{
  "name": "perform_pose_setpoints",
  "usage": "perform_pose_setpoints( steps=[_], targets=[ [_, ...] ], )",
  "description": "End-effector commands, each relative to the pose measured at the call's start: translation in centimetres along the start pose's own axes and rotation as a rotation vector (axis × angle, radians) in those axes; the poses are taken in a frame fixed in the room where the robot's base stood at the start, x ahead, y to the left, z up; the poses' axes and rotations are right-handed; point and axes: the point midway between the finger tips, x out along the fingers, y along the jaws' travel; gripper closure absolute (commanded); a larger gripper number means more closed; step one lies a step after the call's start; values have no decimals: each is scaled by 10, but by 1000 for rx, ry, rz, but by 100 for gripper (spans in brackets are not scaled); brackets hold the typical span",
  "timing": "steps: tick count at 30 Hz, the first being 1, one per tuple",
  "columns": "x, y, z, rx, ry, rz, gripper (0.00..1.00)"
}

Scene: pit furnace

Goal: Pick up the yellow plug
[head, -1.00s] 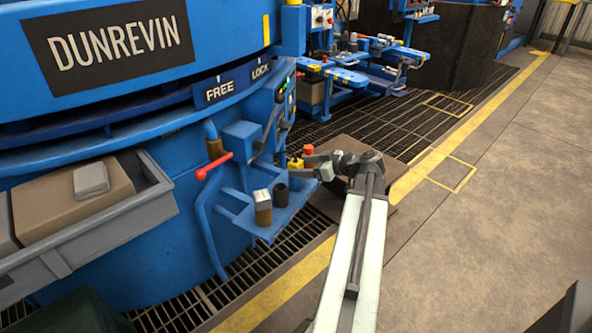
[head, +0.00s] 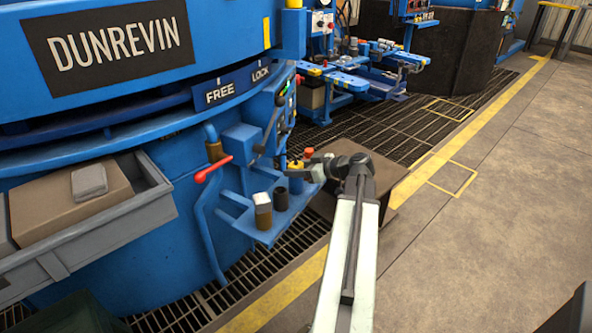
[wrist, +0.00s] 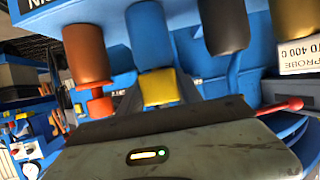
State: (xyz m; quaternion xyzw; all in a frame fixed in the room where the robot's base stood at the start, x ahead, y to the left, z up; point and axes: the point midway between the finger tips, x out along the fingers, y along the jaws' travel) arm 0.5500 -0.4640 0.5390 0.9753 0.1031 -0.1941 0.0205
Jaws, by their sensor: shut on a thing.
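The yellow plug (head: 295,169) stands on the small blue shelf (head: 262,233) at the side of the blue furnace. The fingers hide part of the plug in the head view, and the dark gripper body fills the lower wrist view. I cannot tell whether the plug is clear of the shelf.
A red plug (head: 309,154), a black cylinder (head: 281,199) and a white-and-brown probe box (head: 262,212) are close by. A red-ended lever (head: 213,169) is to the left. A grey tray (head: 90,238) holds a cardboard box. The floor at right is free.

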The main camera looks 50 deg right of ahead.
Motion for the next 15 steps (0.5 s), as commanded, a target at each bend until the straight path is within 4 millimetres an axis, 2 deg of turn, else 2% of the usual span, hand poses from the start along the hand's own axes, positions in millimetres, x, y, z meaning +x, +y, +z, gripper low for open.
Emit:
perform_pose_setpoints(
  steps=[12, 15],
  targets=[
    [-32, 0, -77, 0, 0, 1, 100],
    [-37, 0, -88, 1, 0, 1, 100]
  ],
)
